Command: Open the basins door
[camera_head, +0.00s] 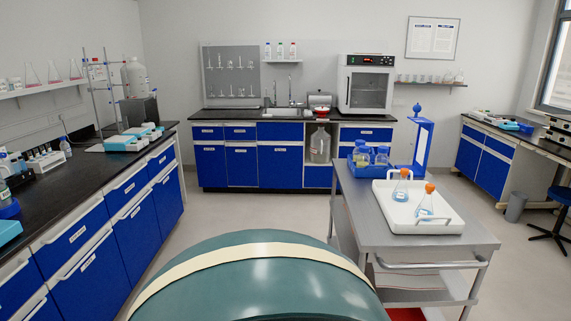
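The basin (284,112) is set in the dark counter along the back wall, with taps standing behind it. Below it is a blue cabinet door (280,168), under a blue front panel (280,131). The door looks shut and sits flush with the cabinets to its left. A light strip, perhaps a handle or label, shows near its top edge. Neither of my grippers is in view.
A grey cart (431,240) with a white tray (453,225) of flasks stands at right front. A blue-fronted bench (75,249) runs along the left. Open floor (231,214) lies before the basin cabinet. A large bottle (320,146) sits in the open bay right of the door.

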